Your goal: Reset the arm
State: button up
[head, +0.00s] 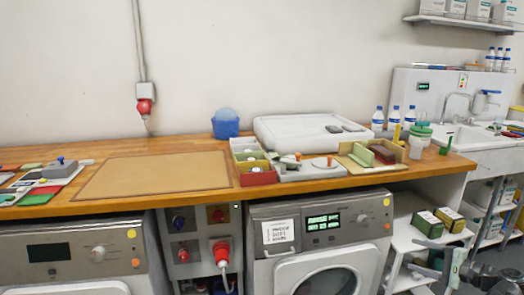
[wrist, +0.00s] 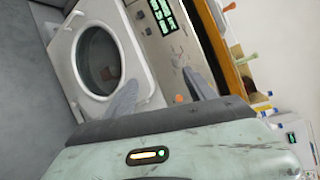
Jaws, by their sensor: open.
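My gripper (head: 427,257) is at the lower right of the head view, in front of the white shelf unit and below the worktop. Its pale green body and grey fingers point left, toward the front of the right washing machine (head: 323,238). In the wrist view my gripper (wrist: 160,80) has its two grey fingers spread apart with nothing between them. The washing machine's round door (wrist: 98,62) and lit display (wrist: 162,15) show beyond the fingers, which look clear of it.
A wooden worktop (head: 50,203) runs along the wall, with a brown mat (head: 155,175), a blue tub (head: 226,128) and small trays on it. Two boxes (head: 428,222) stand on the white shelf near my arm. A sink (head: 475,137) is at right.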

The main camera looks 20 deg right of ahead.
jog(key=w+a+f+n+g+y, duration=0.1)
jog(key=w+a+n+g+y, duration=0.1)
jog(key=w+a, duration=0.65)
jog(key=w+a+f+n+g+y, duration=0.15)
jog(key=w+a, duration=0.25)
jog(key=a, duration=0.9)
jog(key=w+a+f+n+g+y, duration=0.1)
jog(key=w+a+n+g+y, duration=0.15)
jog(key=w+a, duration=0.55)
jog(key=s+a+f+n+g+h, duration=0.1)
jog(key=a+f+n+g, duration=0.1)
jog(key=a, duration=0.6)
jog(key=s+a+f+n+g, duration=0.2)
jog(key=a, duration=0.6)
jog(key=s+a+f+n+g+h, duration=0.4)
jog(key=s+a+f+n+h, duration=0.25)
jog(key=a+f, duration=0.4)
jog(key=s+d+r+n+h+p, duration=0.2)
jog(key=d+h, duration=0.2)
jog(key=d, duration=0.2)
notch_tip(320, 180, up, 24)
jog(key=p, duration=2.4)
jog(key=shift+w+d+r+m, duration=0.15)
jog(key=shift+w+d+m, duration=0.1)
jog(key=shift+m, duration=0.1)
